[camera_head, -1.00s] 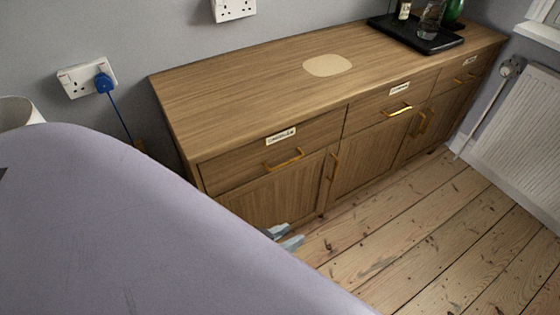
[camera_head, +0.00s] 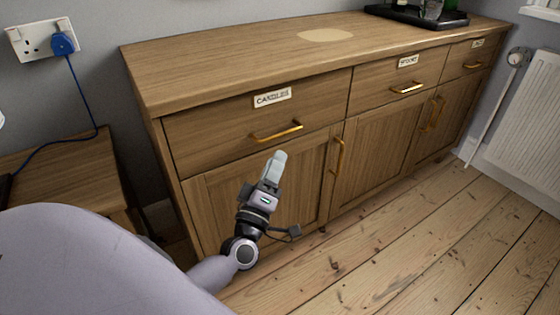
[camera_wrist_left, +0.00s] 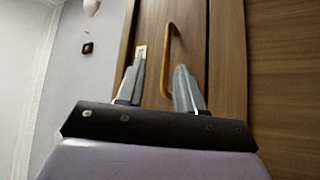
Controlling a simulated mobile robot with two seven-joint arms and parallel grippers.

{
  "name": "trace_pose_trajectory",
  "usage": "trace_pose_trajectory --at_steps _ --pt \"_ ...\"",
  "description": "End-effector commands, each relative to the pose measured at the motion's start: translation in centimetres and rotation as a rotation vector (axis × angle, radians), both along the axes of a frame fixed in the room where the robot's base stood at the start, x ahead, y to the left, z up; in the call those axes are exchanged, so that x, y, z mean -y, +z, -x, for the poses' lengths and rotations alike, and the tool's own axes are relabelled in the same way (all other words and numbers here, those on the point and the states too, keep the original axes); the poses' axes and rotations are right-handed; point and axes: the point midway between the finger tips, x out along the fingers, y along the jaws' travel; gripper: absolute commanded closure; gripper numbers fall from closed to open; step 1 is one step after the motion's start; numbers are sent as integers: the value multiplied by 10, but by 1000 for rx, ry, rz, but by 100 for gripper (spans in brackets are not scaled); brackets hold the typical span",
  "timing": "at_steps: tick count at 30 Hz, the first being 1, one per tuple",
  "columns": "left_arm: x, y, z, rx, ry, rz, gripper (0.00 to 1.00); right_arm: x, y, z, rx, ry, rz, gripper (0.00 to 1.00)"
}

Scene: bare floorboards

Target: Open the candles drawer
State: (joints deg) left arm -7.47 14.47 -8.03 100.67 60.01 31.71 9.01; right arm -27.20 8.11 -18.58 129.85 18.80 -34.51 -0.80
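The candles drawer (camera_head: 215,129) is the left drawer in the top row of the wooden sideboard, labelled CANDLES (camera_head: 272,97). It looks shut. Its gold bar handle (camera_head: 278,132) also shows in the left wrist view (camera_wrist_left: 171,45), where the drawer front appears turned on its side. My left gripper (camera_head: 274,165) is just below the handle in the head view. In the left wrist view its two fingers (camera_wrist_left: 159,68) are apart and empty, with the handle beyond the tips, nearer the right finger. No contact is visible. My right gripper is not in view.
A middle drawer (camera_head: 385,80) and a right drawer (camera_head: 468,60) have gold handles too. A cupboard door handle (camera_head: 339,156) stands upright below, right of my gripper. A black tray (camera_head: 405,15) sits on top. A radiator (camera_head: 525,120) is at right. The floorboards (camera_head: 390,240) in front are clear.

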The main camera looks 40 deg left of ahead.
Motion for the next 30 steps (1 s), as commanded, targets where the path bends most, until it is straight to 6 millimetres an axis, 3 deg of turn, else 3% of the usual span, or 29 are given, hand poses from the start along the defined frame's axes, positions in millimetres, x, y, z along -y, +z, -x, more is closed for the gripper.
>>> trace_pose_trajectory --at_steps 1,8,21,30 --pt "-4 -8 -2 15 11 19 63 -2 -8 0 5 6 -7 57" --pt "-14 -4 -10 40 32 56 63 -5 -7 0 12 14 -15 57" --pt "-28 18 -58 38 30 55 63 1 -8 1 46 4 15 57" --pt "-31 22 -66 36 30 53 63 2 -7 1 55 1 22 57"
